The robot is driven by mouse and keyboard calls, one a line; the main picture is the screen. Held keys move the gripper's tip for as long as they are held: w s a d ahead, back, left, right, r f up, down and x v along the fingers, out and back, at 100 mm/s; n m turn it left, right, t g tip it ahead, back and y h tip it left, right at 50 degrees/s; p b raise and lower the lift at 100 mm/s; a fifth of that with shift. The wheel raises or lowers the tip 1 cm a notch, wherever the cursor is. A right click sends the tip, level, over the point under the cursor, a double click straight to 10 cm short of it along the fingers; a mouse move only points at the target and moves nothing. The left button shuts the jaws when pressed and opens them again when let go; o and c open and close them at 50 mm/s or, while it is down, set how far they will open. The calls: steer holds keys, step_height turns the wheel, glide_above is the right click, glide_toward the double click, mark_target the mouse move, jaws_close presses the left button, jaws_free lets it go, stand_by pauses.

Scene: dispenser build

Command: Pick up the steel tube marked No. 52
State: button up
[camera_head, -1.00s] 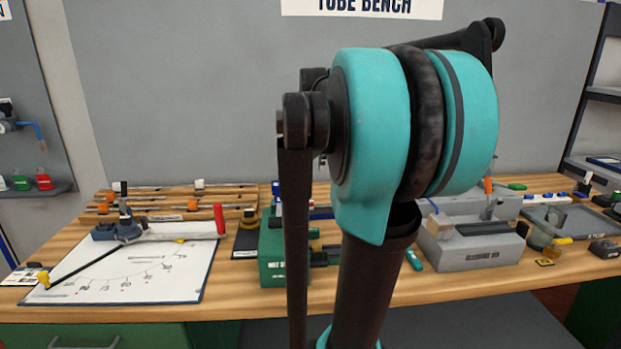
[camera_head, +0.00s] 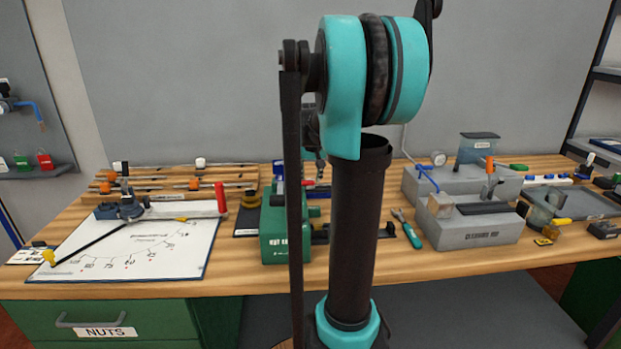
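Several thin steel tubes (camera_head: 230,184) lie across a low wooden rack at the back left of the bench, with orange and white fittings along them. No marking on them is readable, so I cannot tell which is No. 52. My arm stands upright in the middle of the view and hides part of the bench.
A white protractor board (camera_head: 135,262) with a lever bender (camera_head: 125,207) lies at front left. A green block-like tool (camera_head: 284,236) stands right of it. Grey machines (camera_head: 470,230) and a grey tray (camera_head: 580,203) fill the right. A nuts drawer (camera_head: 103,325) is below.

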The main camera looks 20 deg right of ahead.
steer(key=shift+w+f, duration=0.15)
steer(key=shift+f, duration=0.3)
jaws_close()
steer(key=shift+d, duration=0.15)
